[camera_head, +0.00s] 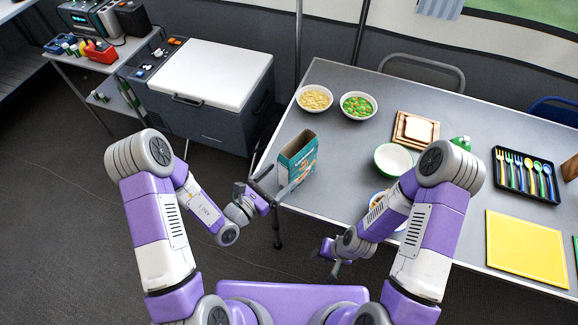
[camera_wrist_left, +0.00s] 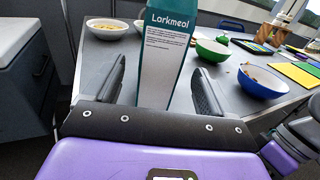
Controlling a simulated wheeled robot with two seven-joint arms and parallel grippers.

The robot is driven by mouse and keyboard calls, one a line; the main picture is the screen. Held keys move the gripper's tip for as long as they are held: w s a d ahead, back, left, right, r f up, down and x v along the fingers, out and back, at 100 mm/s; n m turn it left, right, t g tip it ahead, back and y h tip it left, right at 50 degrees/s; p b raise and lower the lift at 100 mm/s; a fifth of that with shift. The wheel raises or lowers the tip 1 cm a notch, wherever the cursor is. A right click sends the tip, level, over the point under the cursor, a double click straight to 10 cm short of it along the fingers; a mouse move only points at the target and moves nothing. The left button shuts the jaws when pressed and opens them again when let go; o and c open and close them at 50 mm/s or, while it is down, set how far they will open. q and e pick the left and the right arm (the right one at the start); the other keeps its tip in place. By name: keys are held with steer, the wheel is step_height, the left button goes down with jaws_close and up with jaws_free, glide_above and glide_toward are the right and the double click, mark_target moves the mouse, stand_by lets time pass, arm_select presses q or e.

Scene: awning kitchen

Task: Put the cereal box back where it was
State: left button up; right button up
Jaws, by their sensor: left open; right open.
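The teal and white cereal box (camera_head: 300,163) stands upright at the left front corner of the grey table, its top appearing open. My left gripper (camera_head: 270,188) is open at the box's left side. In the left wrist view the box (camera_wrist_left: 165,60), lettered "Larkmeal", stands between the two spread fingers of the left gripper (camera_wrist_left: 163,92), with gaps at both sides. My right gripper (camera_head: 332,258) is open and empty, low in front of the table's front edge.
A white-topped cooler (camera_head: 212,73) stands left.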

arm_select(q)
steer(key=v, duration=0.5)
stand_by(0.4)
